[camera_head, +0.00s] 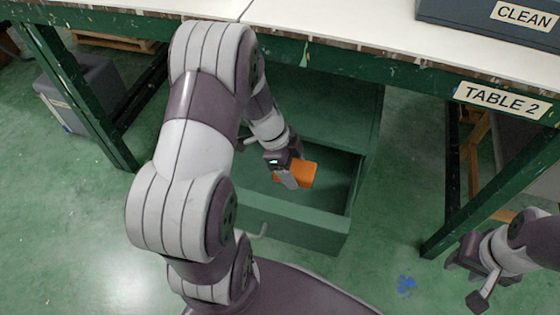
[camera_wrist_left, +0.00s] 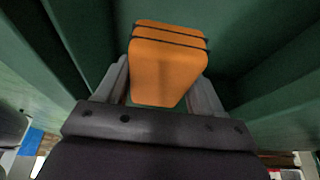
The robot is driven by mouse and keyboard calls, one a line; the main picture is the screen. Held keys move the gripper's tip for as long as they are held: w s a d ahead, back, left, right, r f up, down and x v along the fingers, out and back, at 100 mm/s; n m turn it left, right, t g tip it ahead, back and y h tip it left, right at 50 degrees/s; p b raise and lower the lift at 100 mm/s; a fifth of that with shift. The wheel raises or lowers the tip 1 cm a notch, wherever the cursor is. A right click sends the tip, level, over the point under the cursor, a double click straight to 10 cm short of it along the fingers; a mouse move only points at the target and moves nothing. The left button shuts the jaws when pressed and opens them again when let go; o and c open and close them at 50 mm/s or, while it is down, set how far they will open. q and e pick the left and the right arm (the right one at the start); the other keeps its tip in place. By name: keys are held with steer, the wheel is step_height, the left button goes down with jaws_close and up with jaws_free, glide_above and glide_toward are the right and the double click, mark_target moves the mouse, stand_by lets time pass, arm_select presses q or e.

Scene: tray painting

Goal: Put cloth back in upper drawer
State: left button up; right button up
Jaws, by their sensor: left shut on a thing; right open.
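The cloth (camera_head: 303,174) is an orange folded block with dark bands. My left gripper (camera_head: 288,175) is shut on it and holds it over the open drawer (camera_head: 290,226). In the left wrist view the cloth (camera_wrist_left: 168,70) sits between the two fingers of my left gripper (camera_wrist_left: 163,88), with green drawer walls around it. I cannot tell whether the cloth touches the drawer floor. My right gripper (camera_head: 472,281) is open and empty at the lower right, apart from the drawer.
The green drawer unit stands under the white table (camera_head: 370,30) labelled TABLE 2. A grey bin (camera_head: 500,20) labelled CLEAN stands on the table at the top right. A grey box (camera_head: 80,92) is under the table at left. Green table legs flank the drawer.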

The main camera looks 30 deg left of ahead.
mark_target(296, 197)
arm_select(q)
steer(key=shift+s+f, duration=0.1)
steer(key=shift+f, duration=0.45)
steer(key=shift+m, duration=0.3)
step_height(296, 197, down, 10)
steer(key=b, duration=0.6)
steer(key=shift+r, duration=0.2)
steer(key=o, duration=1.1)
steer(key=shift+r, duration=0.1)
